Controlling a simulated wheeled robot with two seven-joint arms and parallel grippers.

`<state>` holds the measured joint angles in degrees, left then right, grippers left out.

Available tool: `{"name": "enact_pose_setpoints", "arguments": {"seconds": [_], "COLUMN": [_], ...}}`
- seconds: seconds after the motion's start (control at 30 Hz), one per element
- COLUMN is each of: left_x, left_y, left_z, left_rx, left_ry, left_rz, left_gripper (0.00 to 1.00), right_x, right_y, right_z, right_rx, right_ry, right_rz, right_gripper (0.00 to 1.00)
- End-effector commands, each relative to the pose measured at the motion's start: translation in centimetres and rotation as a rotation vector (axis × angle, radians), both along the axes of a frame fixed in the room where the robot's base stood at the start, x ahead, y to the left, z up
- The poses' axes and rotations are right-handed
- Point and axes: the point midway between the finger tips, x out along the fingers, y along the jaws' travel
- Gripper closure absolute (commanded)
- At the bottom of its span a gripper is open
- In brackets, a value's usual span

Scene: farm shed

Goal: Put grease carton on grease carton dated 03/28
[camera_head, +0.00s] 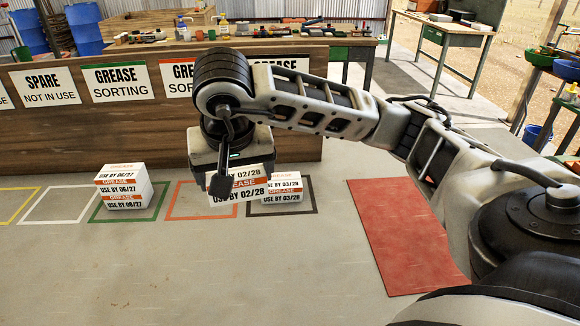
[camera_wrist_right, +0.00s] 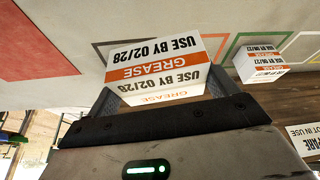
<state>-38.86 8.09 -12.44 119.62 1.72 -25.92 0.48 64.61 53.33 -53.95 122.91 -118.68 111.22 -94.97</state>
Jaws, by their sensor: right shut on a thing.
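My right gripper (camera_head: 236,178) is shut on a white grease carton (camera_head: 238,186) with an orange band and the date 02/28. In the right wrist view the carton (camera_wrist_right: 160,66) sits between the two fingers. In the head view it appears just left of the grease carton dated 03/28 (camera_head: 284,188), and it overlaps that carton's left side in the picture. The 03/28 carton stands inside a dark outlined square (camera_head: 309,207) on the floor. The held carton's exact height over the floor is hard to tell. My left gripper is not in view.
Grease cartons dated 06/27 (camera_head: 123,187) stand in a green outlined square (camera_head: 154,213). An orange square (camera_head: 186,216) lies between, partly behind the held carton. A wooden barrier (camera_head: 100,128) with signs stands behind. A red mat (camera_head: 380,235) lies right; the front floor is clear.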

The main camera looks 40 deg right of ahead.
Motion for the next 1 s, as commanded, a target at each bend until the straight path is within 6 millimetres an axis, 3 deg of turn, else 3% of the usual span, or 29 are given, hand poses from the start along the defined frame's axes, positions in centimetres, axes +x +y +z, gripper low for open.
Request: {"name": "enact_pose_setpoints", "arguments": {"seconds": [0.03,0.1,0.2,0.4,0.6,0.8,1.0], "left_x": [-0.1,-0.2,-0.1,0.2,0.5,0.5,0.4], "left_y": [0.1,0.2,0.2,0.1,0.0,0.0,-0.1], "left_z": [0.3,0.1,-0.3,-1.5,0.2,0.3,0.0], "left_rx": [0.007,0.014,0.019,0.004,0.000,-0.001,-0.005], "left_ry": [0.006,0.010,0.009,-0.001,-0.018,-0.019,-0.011], "left_rz": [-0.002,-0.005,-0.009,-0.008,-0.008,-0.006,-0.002], "left_gripper": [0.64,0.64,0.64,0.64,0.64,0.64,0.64], "right_x": [0.2,0.2,0.3,1.9,3.8,4.9,5.4], "right_y": [-0.9,-1.7,-2.8,-6.7,-11.2,-13.6,-14.5], "right_z": [1.9,3.2,3.4,1.0,-0.7,-4.1,-5.3], "right_rx": [0.001,0.005,0.011,0.012,0.008,0.008,0.008], "right_ry": [-0.009,-0.011,-0.009,-0.003,-0.004,-0.007,-0.010], "right_rz": [-0.063,-0.128,-0.178,-0.190,-0.187,-0.182,-0.180], "right_gripper": [0.39,0.39,0.39,0.39,0.39,0.39,0.39]}}
